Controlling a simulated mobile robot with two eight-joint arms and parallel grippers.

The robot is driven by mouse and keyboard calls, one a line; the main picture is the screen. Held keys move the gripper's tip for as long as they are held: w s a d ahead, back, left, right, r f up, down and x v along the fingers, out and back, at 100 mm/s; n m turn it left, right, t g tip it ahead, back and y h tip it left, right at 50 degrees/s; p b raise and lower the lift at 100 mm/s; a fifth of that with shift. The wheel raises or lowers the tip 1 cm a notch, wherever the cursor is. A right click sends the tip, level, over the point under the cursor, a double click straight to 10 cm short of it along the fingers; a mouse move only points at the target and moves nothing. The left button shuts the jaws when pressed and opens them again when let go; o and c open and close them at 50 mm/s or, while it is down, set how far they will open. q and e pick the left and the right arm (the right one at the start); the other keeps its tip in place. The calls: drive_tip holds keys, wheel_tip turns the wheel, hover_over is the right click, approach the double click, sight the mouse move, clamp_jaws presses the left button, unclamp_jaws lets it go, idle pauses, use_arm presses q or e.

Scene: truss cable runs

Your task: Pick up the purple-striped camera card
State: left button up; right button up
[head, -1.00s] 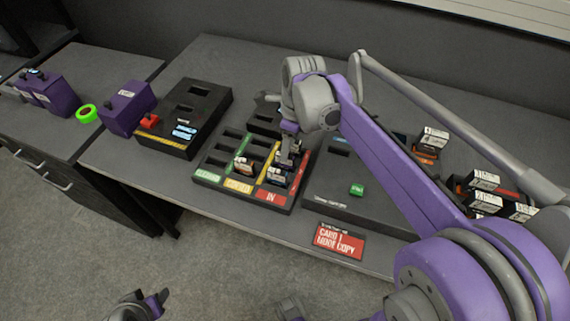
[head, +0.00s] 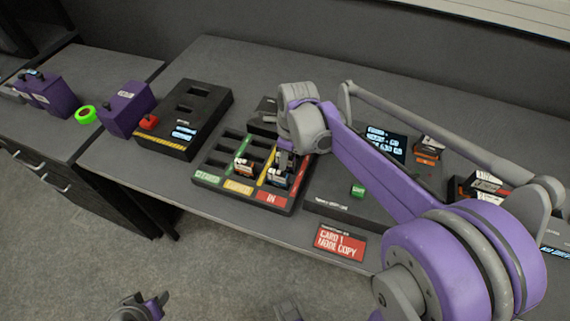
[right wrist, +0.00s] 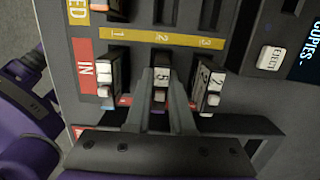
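The dark sorting tray (head: 210,177) holds upright cards with white labels in its slots. Two other cards stand left (right wrist: 104,76) and right (right wrist: 212,85) of the fingers. My left gripper (head: 152,304) is at the bottom edge of the head view, away from the table.
A black device with a red button (head: 185,135) stands left of the tray. A dark copier unit with a green button (head: 357,191) is to the right. A red card-copy sign (head: 341,242) lies at the table's front edge. Orange-striped cards (head: 428,148) stand farther right.

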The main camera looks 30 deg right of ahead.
clamp_jaws()
